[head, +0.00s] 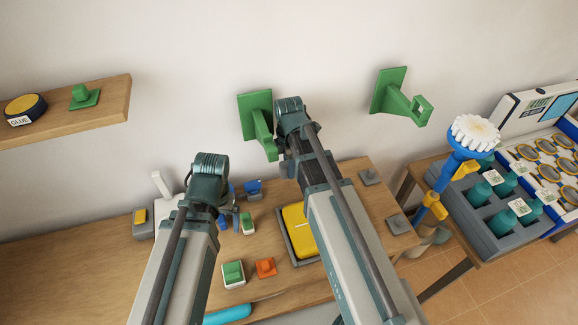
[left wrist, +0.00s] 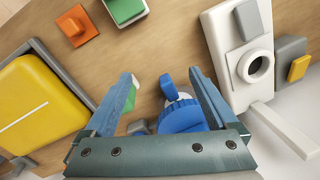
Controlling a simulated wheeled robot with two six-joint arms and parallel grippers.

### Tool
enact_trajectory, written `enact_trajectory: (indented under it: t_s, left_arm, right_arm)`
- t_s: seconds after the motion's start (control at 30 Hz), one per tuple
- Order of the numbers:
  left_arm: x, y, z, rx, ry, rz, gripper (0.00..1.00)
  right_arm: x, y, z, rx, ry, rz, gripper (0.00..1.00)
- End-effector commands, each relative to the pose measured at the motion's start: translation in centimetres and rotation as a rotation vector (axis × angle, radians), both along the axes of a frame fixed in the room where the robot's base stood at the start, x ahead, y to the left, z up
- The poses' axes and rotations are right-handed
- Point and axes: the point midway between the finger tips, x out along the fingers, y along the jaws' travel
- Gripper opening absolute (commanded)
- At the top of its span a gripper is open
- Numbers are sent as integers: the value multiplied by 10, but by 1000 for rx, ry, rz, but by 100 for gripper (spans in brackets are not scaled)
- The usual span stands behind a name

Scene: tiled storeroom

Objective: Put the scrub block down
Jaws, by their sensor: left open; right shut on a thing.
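My left gripper (head: 229,217) hangs over the table, left of the yellow tray. Its blue fingers are apart in the left wrist view (left wrist: 165,100), with nothing gripped between them. My right gripper (head: 291,160) is near the wall, beside the left green wall bracket. My right forearm hides most of its jaws. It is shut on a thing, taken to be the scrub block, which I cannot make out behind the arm. I cannot tell how high it is above the table.
A yellow-filled tray (head: 284,240), orange knob block (head: 266,267) and green block on a white base (head: 233,273) stand on the table. Green brackets (head: 256,118) (head: 398,100) project from the wall. Bare wood (head: 70,262) is at left.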

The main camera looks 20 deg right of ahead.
Motion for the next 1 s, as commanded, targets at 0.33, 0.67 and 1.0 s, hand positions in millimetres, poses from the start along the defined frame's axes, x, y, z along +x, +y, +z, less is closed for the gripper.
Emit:
enact_trajectory:
  t_s: [0.33, 0.67, 1.0]
  left_arm:
    - [0, 0, 31, 0, 0, 0, 92]
    - [0, 0, 31, 0, 0, 0, 92]
    - [0, 0, -9, 0, 0, 0, 92]
  right_arm:
    - [0, 0, 31, 0, 0, 0, 0]
    - [2, 1, 31, 0, 0, 0, 0]
    - [2, 1, -9, 0, 0, 0, 0]
